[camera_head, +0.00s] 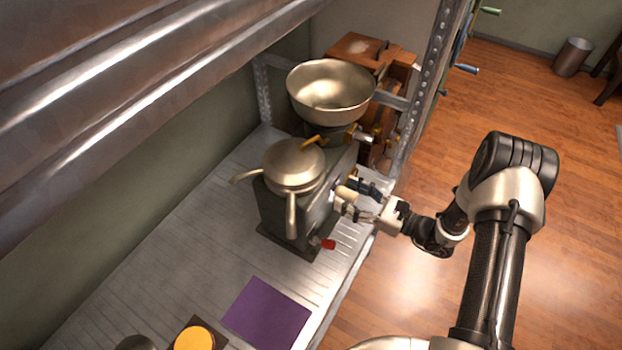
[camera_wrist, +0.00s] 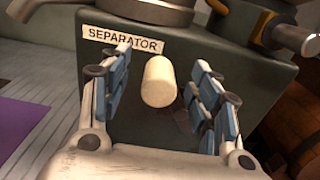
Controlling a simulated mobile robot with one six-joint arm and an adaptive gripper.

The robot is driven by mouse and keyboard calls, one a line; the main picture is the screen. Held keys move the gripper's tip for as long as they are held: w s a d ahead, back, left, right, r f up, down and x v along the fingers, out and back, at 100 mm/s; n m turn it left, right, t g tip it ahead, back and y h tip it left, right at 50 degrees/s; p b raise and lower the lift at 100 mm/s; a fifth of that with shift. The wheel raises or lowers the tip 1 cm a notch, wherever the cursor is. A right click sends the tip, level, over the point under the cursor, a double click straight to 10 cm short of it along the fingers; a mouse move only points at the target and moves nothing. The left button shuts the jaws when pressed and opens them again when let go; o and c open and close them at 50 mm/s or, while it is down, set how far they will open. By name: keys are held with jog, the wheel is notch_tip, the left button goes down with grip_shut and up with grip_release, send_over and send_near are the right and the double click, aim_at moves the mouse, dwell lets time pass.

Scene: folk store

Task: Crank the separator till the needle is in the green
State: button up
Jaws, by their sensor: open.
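The separator (camera_head: 290,215) is a dark grey box-shaped machine on the metal shelf, with a metal bowl (camera_head: 331,92) and spouted metal parts on top. Its "SEPARATOR" label (camera_wrist: 122,40) is readable in the wrist view. A cream cylindrical grip (camera_wrist: 159,82), which looks like the crank handle, sticks out toward the wrist camera; it also shows in the head view (camera_head: 346,192). My gripper (camera_head: 354,199) is open, with its blue-padded fingers on either side of the grip and visible gaps in the wrist view. No needle or green zone can be made out.
A red-tipped lever (camera_head: 328,244) sits low on the separator's front. A purple mat (camera_head: 266,313) and a yellow round item (camera_head: 194,338) lie nearer on the shelf. A wooden machine (camera_head: 372,50) and a metal upright (camera_head: 432,75) stand behind. The floor to the right is open.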

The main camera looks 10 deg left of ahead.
jog(key=shift+d, duration=0.1)
jog(key=v, duration=0.9)
jog(key=shift+b, duration=0.35)
dwell(0.5)
jog(key=s+a+r+n+g+h, duration=0.2)
jog(key=s+r+n+g+h, duration=0.15)
jog(key=s+r+n, duration=0.35)
jog(key=s+a+r+n+g+h, duration=0.25)
jog(key=s+r+n+g, duration=0.2)
jog(key=r, duration=0.45)
jog(key=s+d+r+n+t+h, duration=0.6)
jog(key=s+d+r+n+h, duration=0.3)
jog(key=s+r+n+h, duration=0.1)
jog(key=shift+s+d+h, duration=0.2)
jog(key=shift+s+h, duration=0.3)
jog(key=shift+s, duration=0.45)
